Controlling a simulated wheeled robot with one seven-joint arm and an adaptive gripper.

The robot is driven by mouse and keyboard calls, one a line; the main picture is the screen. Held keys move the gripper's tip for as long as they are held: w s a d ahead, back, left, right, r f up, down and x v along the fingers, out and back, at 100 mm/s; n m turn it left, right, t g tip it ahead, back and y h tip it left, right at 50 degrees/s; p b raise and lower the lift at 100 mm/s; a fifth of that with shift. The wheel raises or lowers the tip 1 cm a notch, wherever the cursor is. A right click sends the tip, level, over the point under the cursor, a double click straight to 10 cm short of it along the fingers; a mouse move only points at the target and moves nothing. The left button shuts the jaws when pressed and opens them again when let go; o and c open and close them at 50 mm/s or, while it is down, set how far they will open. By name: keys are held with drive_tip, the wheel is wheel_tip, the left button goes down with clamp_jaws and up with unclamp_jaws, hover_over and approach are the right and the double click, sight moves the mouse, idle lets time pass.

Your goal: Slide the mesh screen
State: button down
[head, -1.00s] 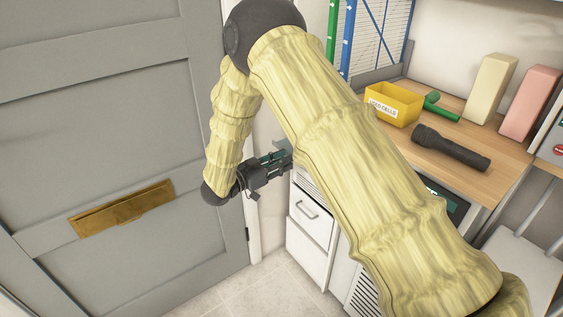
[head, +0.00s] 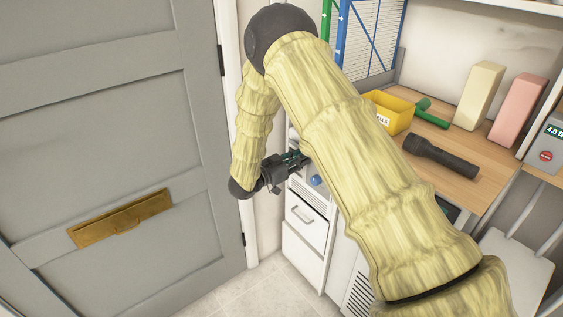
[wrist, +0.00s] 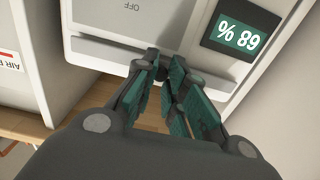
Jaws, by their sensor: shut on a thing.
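My gripper (head: 298,158) reaches the upper front of a white unit beside the door. In the wrist view, its teal-padded fingers (wrist: 166,66) are close together at a white ledge (wrist: 100,52) on the unit. They are shut on a small dark part (wrist: 160,72), mostly hidden between the fingertips. A grid-like mesh panel (head: 377,40) in a blue frame stands at the back, partly behind my arm. I cannot tell whether the part at my fingertips belongs to a mesh screen.
A display (wrist: 238,36) is right of the fingers. A blue round thing (head: 316,180) and a drawer (head: 306,221) are below the gripper. A yellow bin (head: 388,112) and flashlight (head: 440,157) lie on the counter. The grey door (head: 120,130) is left; floor is clear.

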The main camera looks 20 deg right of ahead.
drive_tip(key=shift+w+d+r, duration=0.15)
drive_tip(key=shift+w+d, duration=0.05)
drive_tip(key=shift+d, duration=0.35)
drive_tip(key=c, duration=1.4)
unclamp_jaws()
drive_tip(key=shift+d, duration=0.15)
drive_tip(key=shift+c, duration=0.2)
drive_tip(key=shift+a, duration=0.2)
drive_tip(key=v, duration=1.2)
